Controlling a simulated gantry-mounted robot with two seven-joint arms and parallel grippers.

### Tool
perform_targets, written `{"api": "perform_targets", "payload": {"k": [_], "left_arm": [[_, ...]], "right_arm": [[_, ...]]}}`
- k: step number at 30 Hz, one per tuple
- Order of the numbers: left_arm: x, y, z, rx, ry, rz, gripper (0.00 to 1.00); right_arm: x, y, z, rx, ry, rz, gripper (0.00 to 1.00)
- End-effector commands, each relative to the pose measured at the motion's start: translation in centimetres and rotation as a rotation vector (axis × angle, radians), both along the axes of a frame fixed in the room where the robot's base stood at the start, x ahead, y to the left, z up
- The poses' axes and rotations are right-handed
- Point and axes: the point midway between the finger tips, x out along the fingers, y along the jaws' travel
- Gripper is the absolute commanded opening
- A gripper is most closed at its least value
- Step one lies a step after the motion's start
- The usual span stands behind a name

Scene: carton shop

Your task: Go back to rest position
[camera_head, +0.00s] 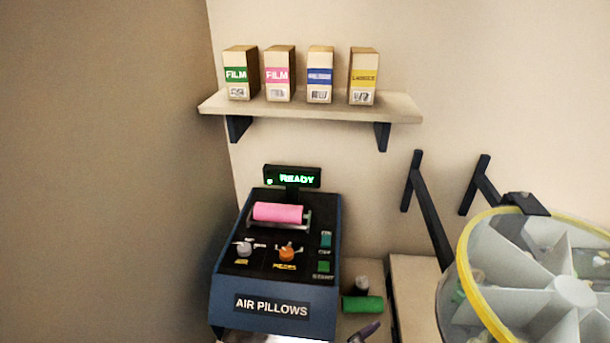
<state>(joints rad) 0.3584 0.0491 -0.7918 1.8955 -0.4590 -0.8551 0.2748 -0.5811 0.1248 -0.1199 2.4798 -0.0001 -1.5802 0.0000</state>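Neither of my grippers can be made out in the head view. The blue air pillow machine (272,283) stands below the shelf, with a pink roll (278,212) in its cradle. Its small display (292,178) reads READY in green. A silver knob (244,248) and an orange knob (288,253) sit on its black panel, with green buttons (324,266) to their right. A small dark purple item (364,332) shows at the bottom edge, cut off, and I cannot tell what it is.
A wall shelf (400,108) holds several boxes, two marked FILM (237,75). A green roll (362,304) lies right of the machine. Dark wall brackets (430,215) stick out at the right. A round, clear, yellow-rimmed divided bin (465,270) fills the lower right.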

Motion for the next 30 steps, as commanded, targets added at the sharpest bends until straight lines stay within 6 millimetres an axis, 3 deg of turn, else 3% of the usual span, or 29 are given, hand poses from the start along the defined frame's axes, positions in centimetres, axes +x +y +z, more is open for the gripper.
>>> {"api": "perform_targets", "payload": {"k": [1,4,7,12,15,23,24,30], "left_arm": [[0.1,2.9,-1.3,-0.006,0.063,0.092,0.85],[0.2,9.1,-3.9,0.012,0.178,0.269,0.85],[-1.1,15.8,-7.0,0.051,0.306,0.441,0.85],[-5.9,26.3,-11.6,0.146,0.517,0.680,0.85],[-9.3,31.0,-13.4,0.203,0.621,0.783,0.85],[-17.9,39.8,-15.1,0.333,0.835,0.969,0.85],[-17.5,39.5,-13.1,0.328,0.826,0.964,0.85],[-17.3,39.4,-10.0,0.325,0.824,0.960,0.85]], "right_arm": [[0.0,0.0,0.0,-0.001,0.000,0.001,0.89],[0.0,-0.1,0.0,-0.002,-0.001,0.001,0.89],[0.1,0.0,0.0,-0.002,-0.001,0.000,0.89],[0.1,0.0,0.1,-0.001,-0.002,0.000,0.89],[0.1,0.0,0.1,0.002,-0.002,-0.001,0.89],[0.1,0.2,0.1,0.007,-0.002,-0.004,0.89],[0.1,0.1,1.9,0.006,0.001,-0.005,0.89],[0.0,0.3,5.3,0.011,-0.004,-0.006,0.89]]}}
